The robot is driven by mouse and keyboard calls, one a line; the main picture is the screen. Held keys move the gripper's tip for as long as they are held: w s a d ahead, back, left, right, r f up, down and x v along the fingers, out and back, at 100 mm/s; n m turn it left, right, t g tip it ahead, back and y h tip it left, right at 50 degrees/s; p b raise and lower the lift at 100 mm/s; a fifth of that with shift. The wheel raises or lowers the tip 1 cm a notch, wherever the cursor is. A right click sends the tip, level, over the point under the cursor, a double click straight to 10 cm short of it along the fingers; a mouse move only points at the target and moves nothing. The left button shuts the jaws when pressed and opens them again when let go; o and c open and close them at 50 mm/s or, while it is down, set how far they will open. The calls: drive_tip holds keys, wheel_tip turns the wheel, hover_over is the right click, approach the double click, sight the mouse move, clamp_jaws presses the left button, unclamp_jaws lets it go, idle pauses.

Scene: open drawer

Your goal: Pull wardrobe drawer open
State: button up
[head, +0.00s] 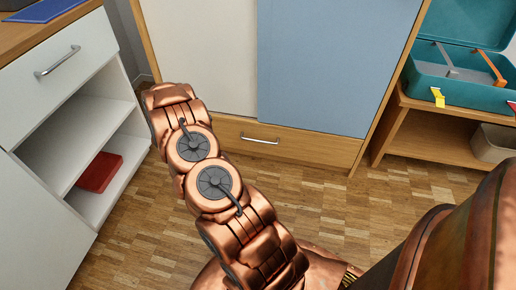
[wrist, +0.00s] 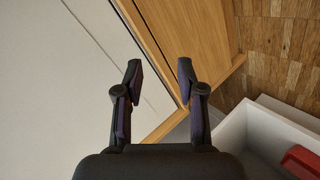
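The wardrobe has a white door and a blue door (head: 325,65) in a wooden frame. Its wooden drawer (head: 310,145) runs along the bottom, with a metal bar handle (head: 260,141). The drawer front looks flush with the frame, so it appears closed. My copper arm covers the drawer's left part in the head view, and my gripper is hidden there. In the wrist view my gripper (wrist: 159,75) is open and empty, its two dark fingers apart. Wardrobe wood and a pale door lie beyond the fingers. The drawer handle does not show in the wrist view.
A white cabinet (head: 71,88) with a handled drawer and open shelves stands at left, holding a red box (head: 99,172). At right, a wooden shelf (head: 435,143) carries an open teal toolbox (head: 458,88). Parquet floor (head: 345,210) before the wardrobe is clear.

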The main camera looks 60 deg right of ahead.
drive_tip(key=s+d+f+g+h+b, duration=0.3)
drive_tip(key=s+d+f+b, duration=0.1)
drive_tip(key=s+d+f, duration=0.4)
drive_tip(key=n+g+h+b, duration=0.1)
drive_tip(key=g+h+b, duration=0.1)
approach(258, 141)
drive_tip(key=f+x, duration=0.1)
drive_tip(key=x, duration=0.2)
drive_tip(key=shift+r+b+x, duration=0.15)
drive_tip(key=shift+b+x, duration=0.4)
drive_tip(key=shift+x, duration=1.3)
drive_tip(key=shift+r+b+x, duration=0.15)
drive_tip(key=shift+b+x, duration=0.35)
drive_tip(key=shift+x, duration=1.35)
clamp_jaws()
